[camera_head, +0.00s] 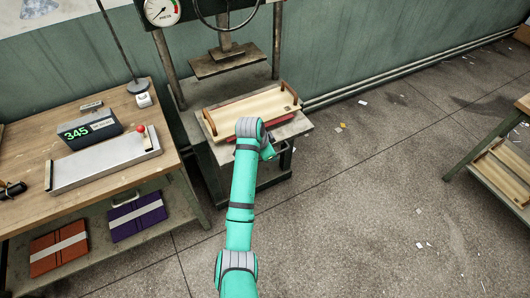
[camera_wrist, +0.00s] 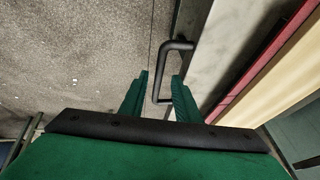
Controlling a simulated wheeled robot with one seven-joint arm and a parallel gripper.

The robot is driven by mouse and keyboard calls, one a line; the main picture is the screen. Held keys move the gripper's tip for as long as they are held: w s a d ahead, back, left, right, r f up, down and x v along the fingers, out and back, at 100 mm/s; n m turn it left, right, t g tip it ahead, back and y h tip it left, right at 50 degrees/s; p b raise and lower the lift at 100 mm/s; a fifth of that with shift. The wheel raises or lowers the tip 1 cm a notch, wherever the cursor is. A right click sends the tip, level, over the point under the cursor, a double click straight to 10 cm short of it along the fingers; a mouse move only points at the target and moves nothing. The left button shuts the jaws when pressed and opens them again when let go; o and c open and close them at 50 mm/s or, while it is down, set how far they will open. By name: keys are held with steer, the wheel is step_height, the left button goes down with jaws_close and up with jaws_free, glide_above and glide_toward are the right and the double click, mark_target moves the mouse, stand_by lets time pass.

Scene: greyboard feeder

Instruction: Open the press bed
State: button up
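The press stands against the green wall in the head view, with its platen (camera_head: 228,62) raised above the bed. The press bed (camera_head: 292,130) is a grey slab carrying a wooden-edged board stack (camera_head: 250,108) with a red layer beneath. In the wrist view the bed edge (camera_wrist: 217,65) runs along the right, and a black bar handle (camera_wrist: 161,72) sticks out from it. My gripper (camera_wrist: 161,76) is open. Its two green fingers appear on either side of the handle's outer bar; I cannot tell whether they touch it. My arm hides the fingers in the head view.
A wooden workbench (camera_head: 30,150) at left holds a scale reading 345 (camera_head: 88,128) and a metal tray (camera_head: 105,160) with a red knob. Orange (camera_head: 58,248) and purple (camera_head: 137,216) books lie on its lower shelf. Another table (camera_head: 500,135) stands at right.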

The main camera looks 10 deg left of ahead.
steer(key=v, duration=1)
steer(key=shift+f, duration=0.15)
steer(key=s+d+f+n+t+h, duration=0.1)
steer(key=s+d+f+n+t, duration=0.1)
steer(key=s+d+f, duration=0.3)
steer(key=s+d+f+n+t, duration=0.1)
steer(key=d+f+n, duration=0.1)
steer(key=d+f, duration=0.3)
steer(key=s+d+f+n+t+y, duration=0.1)
steer(key=s+f+n, duration=0.15)
steer(key=s, duration=0.35)
steer(key=s+d+f+n+t, duration=0.1)
steer(key=s+f+n+t, duration=0.1)
steer(key=s+f, duration=0.3)
steer(key=s+a+r+n+t+y, duration=0.1)
steer(key=s+a+r, duration=0.1)
steer(key=s, duration=0.7)
steer(key=s+a+r+n+t+y, duration=0.1)
steer(key=s+r+n+t, duration=0.15)
steer(key=s, duration=0.65)
steer(key=s+a+r+t, duration=0.1)
steer(key=s+a+r, duration=0.1)
steer(key=s+r, duration=1)
steer(key=shift+a+r+t+y, duration=0.3)
steer(key=shift+a+r+t, duration=0.05)
steer(key=shift+a+r, duration=0.05)
